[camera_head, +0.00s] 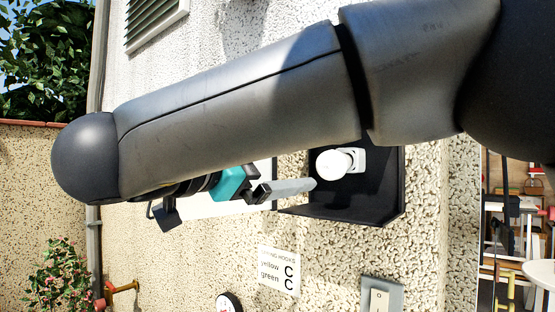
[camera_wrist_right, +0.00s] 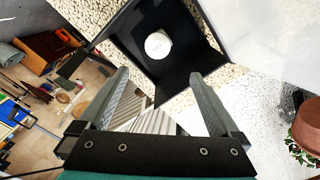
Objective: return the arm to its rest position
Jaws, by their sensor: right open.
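My right arm (camera_head: 230,95) crosses the upper part of the head view from the right edge, bending at a round joint at the left. My right gripper (camera_head: 300,187) is beneath the forearm and points right toward an open black box (camera_head: 385,208) on the wall. A white round knob-like part (camera_head: 334,164) sits inside this box. In the right wrist view the gripper (camera_wrist_right: 162,90) is open with nothing between its fingers. There the black box (camera_wrist_right: 190,60) and the white part (camera_wrist_right: 158,45) lie beyond the fingertips. My left gripper is not in view.
A rough plaster wall (camera_head: 220,240) carries a sign (camera_head: 278,271), a switch plate (camera_head: 381,296) and a drainpipe (camera_head: 93,235). A brass tap (camera_head: 122,288) is at lower left. Shelving and a white table (camera_head: 541,272) show at right.

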